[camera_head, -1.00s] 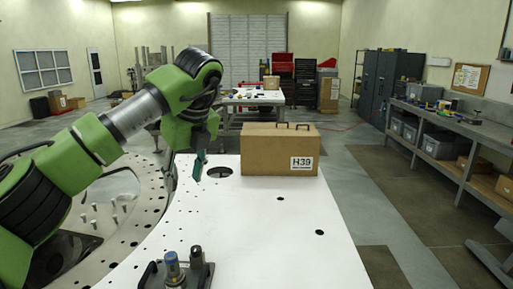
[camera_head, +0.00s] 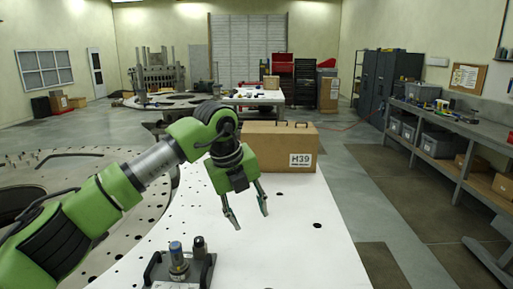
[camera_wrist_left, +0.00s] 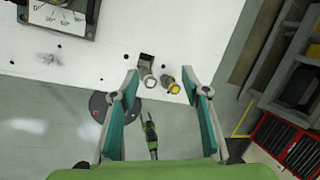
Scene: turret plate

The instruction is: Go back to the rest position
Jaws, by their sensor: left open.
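My left arm, green and grey, reaches in from the left in the head view. My left gripper (camera_head: 251,221) is open and empty, its fingers pointing down above the white table plate (camera_head: 285,245). In the left wrist view the two fingers of the gripper (camera_wrist_left: 159,72) stand wide apart. A hex-ended metal piece (camera_wrist_left: 149,81) and a yellow-ringed cylinder (camera_wrist_left: 171,85) show beyond and between the fingertips, apart from them. My right gripper is not in view.
A brown case (camera_head: 285,146) labelled H39 stands behind the gripper. A small fixture (camera_head: 183,266) with two upright cylinders sits at the table's front. A round plate with holes (camera_head: 60,165) lies at the left. The table's right side is clear.

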